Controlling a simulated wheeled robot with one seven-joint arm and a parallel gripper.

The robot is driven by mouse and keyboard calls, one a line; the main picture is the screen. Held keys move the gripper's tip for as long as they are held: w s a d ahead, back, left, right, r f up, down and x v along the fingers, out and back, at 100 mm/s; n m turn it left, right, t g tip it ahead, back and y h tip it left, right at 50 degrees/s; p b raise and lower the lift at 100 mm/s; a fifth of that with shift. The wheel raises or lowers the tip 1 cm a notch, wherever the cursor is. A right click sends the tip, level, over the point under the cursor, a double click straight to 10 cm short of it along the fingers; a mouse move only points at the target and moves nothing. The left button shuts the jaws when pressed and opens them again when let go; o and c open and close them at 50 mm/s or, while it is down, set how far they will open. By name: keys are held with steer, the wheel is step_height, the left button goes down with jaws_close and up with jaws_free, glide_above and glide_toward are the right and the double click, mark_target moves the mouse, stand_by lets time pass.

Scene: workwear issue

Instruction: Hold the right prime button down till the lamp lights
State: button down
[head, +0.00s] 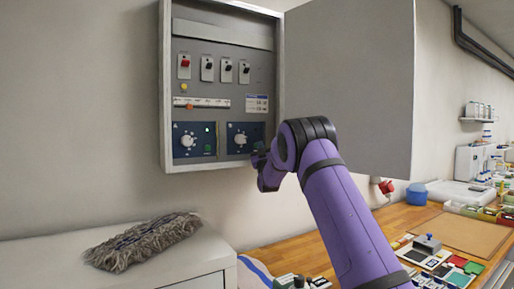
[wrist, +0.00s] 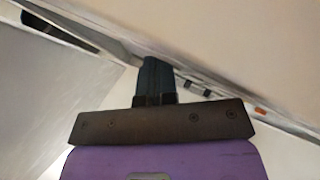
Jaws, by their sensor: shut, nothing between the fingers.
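An open wall cabinet (head: 166,95) holds a grey panel with two dark blue modules low down. The right module (head: 233,147) has a white dial (head: 241,139); its lower right part is behind my gripper, and I cannot make out its prime button or a lit lamp there. The left module (head: 178,150) has a similar dial and a small green light (head: 207,130). My gripper (head: 258,157) is at the right module's lower right corner; whether it touches is unclear. In the wrist view its fingers (wrist: 156,72) are shut together and empty, near a pale edge.
The cabinet door (head: 350,80) stands open to the right, close beside my arm. Several switches (head: 206,68) sit above the modules. A grey mop head (head: 145,240) lies on a white cabinet below. A wooden bench (head: 400,217) with small items runs along the right.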

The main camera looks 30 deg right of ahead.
steer(key=shift+w, duration=0.35)
steer(key=shift+w+a, duration=0.1)
steer(key=shift+w, duration=0.35)
stand_by(1.0)
steer(key=shift+w+a+f, duration=0.1)
steer(key=shift+a+f, duration=0.05)
stand_by(1.6)
steer(key=shift+f, duration=0.2)
steer(key=shift+s+f, duration=0.25)
steer(key=shift+s, duration=0.4)
